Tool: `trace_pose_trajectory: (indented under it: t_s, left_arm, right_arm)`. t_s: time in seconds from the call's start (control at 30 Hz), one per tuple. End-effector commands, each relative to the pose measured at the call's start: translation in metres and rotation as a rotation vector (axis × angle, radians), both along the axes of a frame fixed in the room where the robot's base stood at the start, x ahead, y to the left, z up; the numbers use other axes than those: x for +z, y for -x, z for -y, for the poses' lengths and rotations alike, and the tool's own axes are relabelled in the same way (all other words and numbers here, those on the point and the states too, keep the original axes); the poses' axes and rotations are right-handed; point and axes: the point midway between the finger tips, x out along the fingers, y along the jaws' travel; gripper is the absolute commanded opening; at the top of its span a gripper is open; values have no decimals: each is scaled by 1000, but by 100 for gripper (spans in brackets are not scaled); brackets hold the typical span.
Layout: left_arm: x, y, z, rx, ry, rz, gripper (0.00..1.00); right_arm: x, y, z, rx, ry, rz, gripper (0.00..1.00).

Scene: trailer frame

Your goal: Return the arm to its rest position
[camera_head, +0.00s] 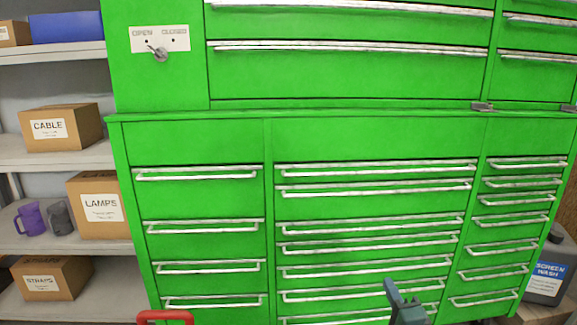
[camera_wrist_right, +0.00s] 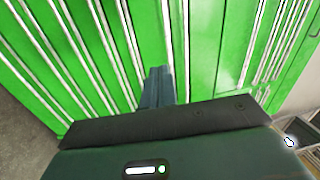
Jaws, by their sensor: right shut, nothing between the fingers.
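My right gripper (camera_head: 392,292) shows at the bottom of the head view, in front of the lower middle drawers of a green tool cabinet (camera_head: 190,140). In the right wrist view the gripper's fingers (camera_wrist_right: 158,78) are together with nothing between them. The cabinet's drawer fronts and metal handles fill the background there, and I see no contact with them. My left gripper is in neither view.
A lever (camera_head: 158,53) sits on an OPEN/CLOSED plate at the cabinet's upper left. Shelves at left hold boxes marked CABLE (camera_head: 62,128) and LAMPS (camera_head: 97,203), and a purple mug (camera_head: 31,219). A screen wash container (camera_head: 548,272) stands at the right. A red bar (camera_head: 165,315) shows at the bottom edge.

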Motion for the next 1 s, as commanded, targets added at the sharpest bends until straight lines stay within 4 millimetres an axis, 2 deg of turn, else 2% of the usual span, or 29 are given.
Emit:
trace_pose_trajectory:
  t_s: [0.03,0.17,0.27,0.37,0.5,0.6,0.73,1.0]
  left_arm:
    - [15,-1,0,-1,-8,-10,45]
    - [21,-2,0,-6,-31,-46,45]
    - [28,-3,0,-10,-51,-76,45]
    - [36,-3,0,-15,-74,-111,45]
    - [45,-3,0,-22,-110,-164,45]
    - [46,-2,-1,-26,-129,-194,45]
    - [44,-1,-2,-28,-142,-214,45]
    - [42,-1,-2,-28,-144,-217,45]
  right_arm:
    - [0,19,-11,16,91,-46,0]
    - [-12,59,-32,56,345,-124,0]
    - [-20,97,-47,105,561,-184,0]
    - [-22,145,-62,177,814,-242,0]
    - [-16,218,-77,312,1185,-301,0]
    - [-12,257,-81,397,1384,-319,0]
    - [-10,283,-83,463,1521,-323,0]
    - [-10,287,-83,474,1542,-323,0]
